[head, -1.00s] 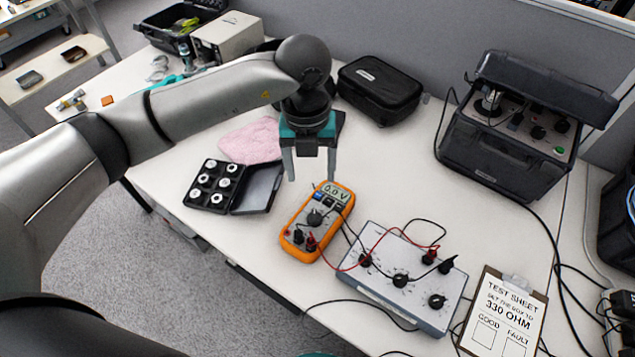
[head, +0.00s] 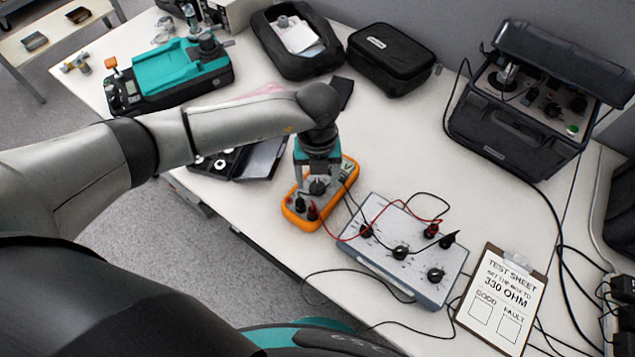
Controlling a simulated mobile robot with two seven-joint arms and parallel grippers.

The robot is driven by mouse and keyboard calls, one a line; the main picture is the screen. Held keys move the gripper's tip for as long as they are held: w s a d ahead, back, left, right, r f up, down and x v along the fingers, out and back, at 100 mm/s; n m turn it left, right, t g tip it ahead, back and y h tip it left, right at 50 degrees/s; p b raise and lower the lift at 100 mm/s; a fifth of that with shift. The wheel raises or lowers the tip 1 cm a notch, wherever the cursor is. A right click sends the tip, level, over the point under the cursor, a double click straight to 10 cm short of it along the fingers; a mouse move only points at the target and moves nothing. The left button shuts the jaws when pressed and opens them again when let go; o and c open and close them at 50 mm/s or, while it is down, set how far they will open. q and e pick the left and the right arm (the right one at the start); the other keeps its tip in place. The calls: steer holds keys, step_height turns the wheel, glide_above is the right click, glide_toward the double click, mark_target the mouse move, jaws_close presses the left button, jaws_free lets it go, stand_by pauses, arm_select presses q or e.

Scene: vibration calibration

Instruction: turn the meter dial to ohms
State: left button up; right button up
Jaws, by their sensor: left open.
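The orange multimeter (head: 292,216) lies on the white table, its test leads plugged in at the near end. Its black dial (head: 318,187) shows just below my left gripper (head: 317,180). The gripper points down over the meter from the far side and is open. Its fingers are close to the dial; I cannot tell whether they touch it. My right gripper is not in view.
A grey resistance box (head: 385,262) with several knobs is wired to the meter by red and black leads. The test sheet clipboard (head: 505,295) lies at the right. A black case (head: 390,58), a teal-and-black device (head: 170,75) and an open black instrument case (head: 530,110) stand farther back.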

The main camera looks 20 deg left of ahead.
arm_select(q)
steer(key=shift+f, duration=1)
jaws_close()
